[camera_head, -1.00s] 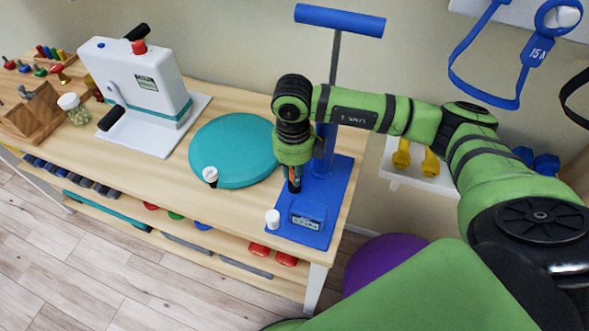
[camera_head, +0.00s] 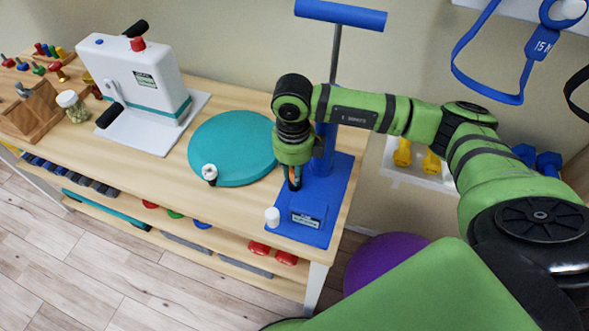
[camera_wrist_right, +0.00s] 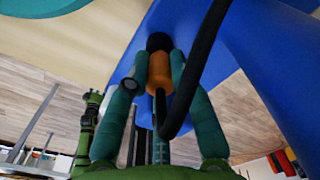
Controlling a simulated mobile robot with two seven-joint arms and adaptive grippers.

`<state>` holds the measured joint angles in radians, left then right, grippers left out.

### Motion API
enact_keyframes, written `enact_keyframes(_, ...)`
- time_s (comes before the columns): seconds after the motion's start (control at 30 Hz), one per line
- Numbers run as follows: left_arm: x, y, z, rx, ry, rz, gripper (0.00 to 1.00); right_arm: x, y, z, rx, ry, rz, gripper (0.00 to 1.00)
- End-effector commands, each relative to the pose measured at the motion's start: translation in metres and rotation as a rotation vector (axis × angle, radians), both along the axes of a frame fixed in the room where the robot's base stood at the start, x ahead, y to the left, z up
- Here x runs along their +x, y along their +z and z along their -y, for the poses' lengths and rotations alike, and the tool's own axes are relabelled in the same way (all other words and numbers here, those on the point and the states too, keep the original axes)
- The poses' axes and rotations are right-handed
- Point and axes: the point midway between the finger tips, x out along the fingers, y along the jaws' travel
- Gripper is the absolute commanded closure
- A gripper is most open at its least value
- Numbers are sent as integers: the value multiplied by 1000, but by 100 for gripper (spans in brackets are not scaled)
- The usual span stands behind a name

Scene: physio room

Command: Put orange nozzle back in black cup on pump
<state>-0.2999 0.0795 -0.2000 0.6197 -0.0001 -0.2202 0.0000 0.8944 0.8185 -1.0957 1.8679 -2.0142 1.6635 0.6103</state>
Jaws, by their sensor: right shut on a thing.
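The blue pump (camera_head: 338,195) stands upright at the right end of the wooden table, with its T-handle (camera_head: 340,14) up. My right gripper (camera_head: 295,184) points down just in front of the pump's cylinder, over its blue base. In the right wrist view, its two teal fingers are shut on the orange nozzle (camera_wrist_right: 159,72). A black hose (camera_wrist_right: 192,75) runs past the nozzle. A dark round part (camera_wrist_right: 159,42) shows at the nozzle's far end; I cannot tell whether it is the black cup or whether the nozzle is inside it.
A teal disc (camera_head: 235,148) lies left of the pump, with a small white-topped item (camera_head: 210,172) at its front edge. A white cylinder (camera_head: 272,216) stands by the pump base's front left corner. A white machine (camera_head: 140,80) stands further left.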

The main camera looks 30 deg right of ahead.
Motion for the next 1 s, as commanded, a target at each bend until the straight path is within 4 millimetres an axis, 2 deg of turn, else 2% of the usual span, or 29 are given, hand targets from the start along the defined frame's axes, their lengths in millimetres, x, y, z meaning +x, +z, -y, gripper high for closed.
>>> enact_keyframes(0.2,0,-4,0,0,0,0,44,0,-3,0,0,0,1,100)
enact_keyframes(0.23,0,-4,0,0,0,0,44,0,-2,0,0,0,1,69)
enact_keyframes(0.27,0,-3,0,0,0,0,44,0,-2,0,0,0,1,57)
enact_keyframes(0.3,0,-3,0,0,0,0,44,0,-2,0,0,0,1,50)
enact_keyframes(1.0,0,0,0,0,0,0,44,0,3,0,0,0,0,47)
